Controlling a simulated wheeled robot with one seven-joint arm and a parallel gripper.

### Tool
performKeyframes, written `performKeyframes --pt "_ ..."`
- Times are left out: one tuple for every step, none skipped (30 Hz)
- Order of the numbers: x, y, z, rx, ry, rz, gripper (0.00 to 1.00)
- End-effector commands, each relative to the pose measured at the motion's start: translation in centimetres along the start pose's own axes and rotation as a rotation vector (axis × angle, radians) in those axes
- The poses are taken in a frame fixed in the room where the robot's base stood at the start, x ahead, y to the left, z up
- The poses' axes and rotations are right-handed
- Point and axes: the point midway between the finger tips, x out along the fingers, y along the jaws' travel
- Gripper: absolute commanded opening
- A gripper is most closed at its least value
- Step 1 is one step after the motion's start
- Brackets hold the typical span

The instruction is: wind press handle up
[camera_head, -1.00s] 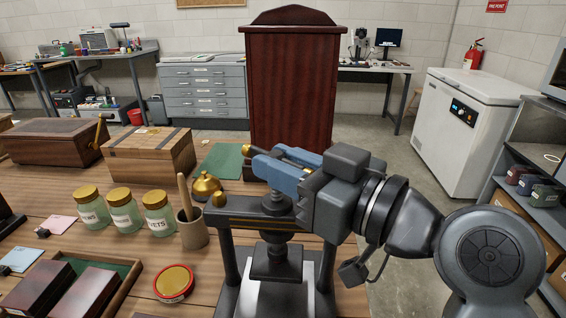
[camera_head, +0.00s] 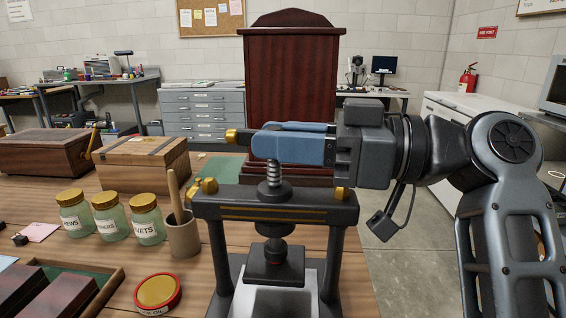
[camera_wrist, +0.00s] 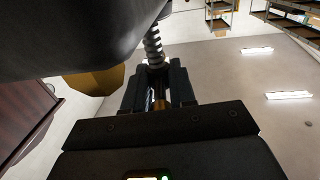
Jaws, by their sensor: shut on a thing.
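The press (camera_head: 270,212) is a dark iron frame with a crossbar, brass knobs and two posts. Its threaded screw (camera_head: 274,174) rises above the crossbar, and its platen (camera_head: 278,262) hangs below. My gripper (camera_head: 265,144) has blue fingers shut on the press handle at the screw's top. The handle's brass end (camera_head: 235,135) sticks out left of the fingers; the rest is hidden. In the wrist view the fingers (camera_wrist: 157,92) close around the handle, the screw (camera_wrist: 153,45) shows beyond them, and the dark crossbar (camera_wrist: 85,30) with a brass knob (camera_wrist: 95,80) fills the upper left.
Several jars (camera_head: 108,217), a mortar with pestle (camera_head: 182,232) and a round red tin (camera_head: 158,292) stand left of the press. Wooden boxes (camera_head: 145,163) and a tall mahogany case (camera_head: 292,95) stand behind. Open floor lies to the right.

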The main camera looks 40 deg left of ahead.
Motion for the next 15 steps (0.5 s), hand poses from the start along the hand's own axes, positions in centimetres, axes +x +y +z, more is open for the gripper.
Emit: performKeyframes --pt "-0.04 0.13 0.28 0.000 -0.001 -0.026 0.00" --pt "-0.04 0.17 0.27 0.001 -0.001 -0.040 0.00" --pt "-0.03 0.15 0.20 0.000 -0.001 -0.059 0.00" --pt "-0.03 0.17 0.22 0.001 -0.002 -0.071 0.00" --pt "-0.03 0.19 0.20 0.002 -0.001 -0.082 0.00" --pt "-0.03 0.18 0.15 0.001 -0.001 -0.095 0.00" --pt "-0.03 0.19 0.14 0.001 -0.001 -0.104 0.00" --pt "-0.03 0.20 0.14 0.001 -0.002 -0.111 0.00" --pt "-0.03 0.20 0.12 0.001 -0.001 -0.120 0.00" --pt "-0.03 0.19 0.10 0.001 -0.001 -0.125 0.00" --pt "-0.03 0.18 0.09 0.001 0.000 -0.130 0.00" --pt "-0.02 0.19 0.07 0.001 0.000 -0.134 0.00" --pt "-0.02 0.19 0.07 0.001 0.000 -0.136 0.00" --pt "-0.02 0.19 0.07 0.001 -0.001 -0.138 0.00" --pt "-0.02 0.19 0.06 0.001 -0.001 -0.140 0.00"
